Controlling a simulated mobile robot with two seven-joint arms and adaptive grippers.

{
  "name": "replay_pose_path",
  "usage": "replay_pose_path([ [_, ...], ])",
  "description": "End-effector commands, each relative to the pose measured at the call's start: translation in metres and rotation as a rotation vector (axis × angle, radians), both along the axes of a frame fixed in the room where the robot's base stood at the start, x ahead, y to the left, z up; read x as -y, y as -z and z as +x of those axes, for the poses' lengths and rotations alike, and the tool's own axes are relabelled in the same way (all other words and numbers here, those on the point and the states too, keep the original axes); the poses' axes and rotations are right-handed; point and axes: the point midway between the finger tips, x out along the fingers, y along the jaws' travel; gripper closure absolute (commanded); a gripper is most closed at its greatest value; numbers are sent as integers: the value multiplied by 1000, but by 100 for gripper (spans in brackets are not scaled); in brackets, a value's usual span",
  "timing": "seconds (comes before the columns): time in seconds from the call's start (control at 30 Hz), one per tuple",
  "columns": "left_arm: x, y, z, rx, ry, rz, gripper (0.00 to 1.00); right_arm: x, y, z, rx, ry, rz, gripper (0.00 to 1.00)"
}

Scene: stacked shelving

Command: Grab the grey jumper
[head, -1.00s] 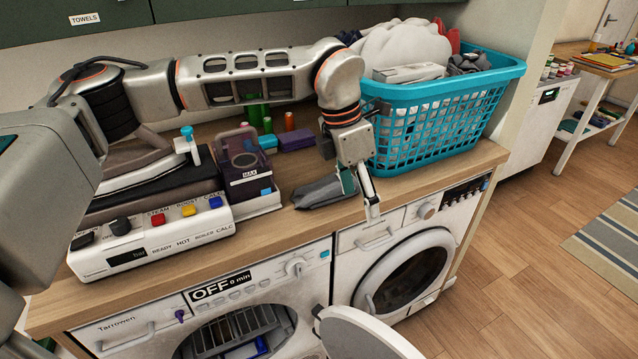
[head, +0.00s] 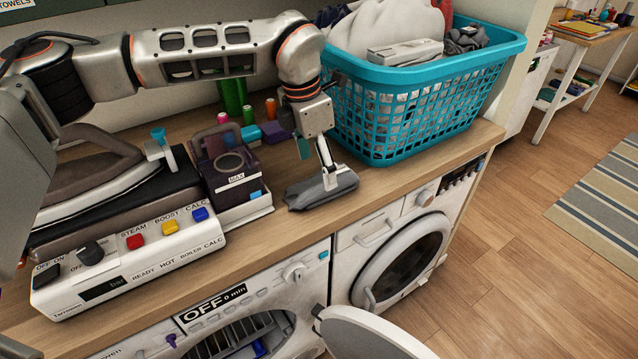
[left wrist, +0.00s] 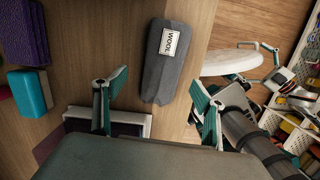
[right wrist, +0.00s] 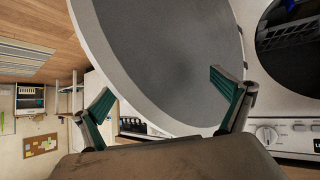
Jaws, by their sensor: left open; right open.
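The grey jumper (head: 305,196) is a folded dark-grey bundle lying on the wooden counter near its front edge, right of the iron station. In the left wrist view the jumper (left wrist: 169,80) shows a white WOOL label. My left gripper (head: 316,160) is open above it, one finger overlapping it in the head view. In the left wrist view the jumper lies ahead between the spread fingers, and I see no grip on it. My right gripper (right wrist: 165,90) is open and empty, facing a round, white-rimmed door (right wrist: 160,60). It is not clear in the head view.
A blue laundry basket (head: 420,110) with clothes stands right behind the jumper. An iron (head: 105,190) on its white station (head: 150,255) and a purple box (head: 222,165) stand to the left. A round white door (head: 370,335) stands open below the counter.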

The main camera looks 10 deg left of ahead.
Motion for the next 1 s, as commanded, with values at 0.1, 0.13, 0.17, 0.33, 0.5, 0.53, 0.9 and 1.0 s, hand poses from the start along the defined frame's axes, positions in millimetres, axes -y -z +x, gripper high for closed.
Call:
replay_pose_path([
  [0.1,4,18,-1,-3,2,0,30,0,-3,1,3,0,0,0],
  [0.13,5,22,-1,-3,1,0,30,0,-4,1,4,0,0,0],
  [0.17,5,27,0,-4,0,0,30,0,-4,1,5,0,1,0],
  [0.33,7,41,1,-2,-1,-1,30,0,-7,3,11,0,2,0],
  [0.5,7,42,2,-1,0,-1,30,-1,-9,4,14,0,3,0],
  [0.53,7,42,2,-1,0,-1,30,-1,-9,4,14,0,3,0],
  [0.9,7,42,2,0,0,-1,73,-1,-7,3,10,0,4,0],
  [1.0,7,41,2,0,0,-1,73,-1,-6,3,8,1,4,0],
])
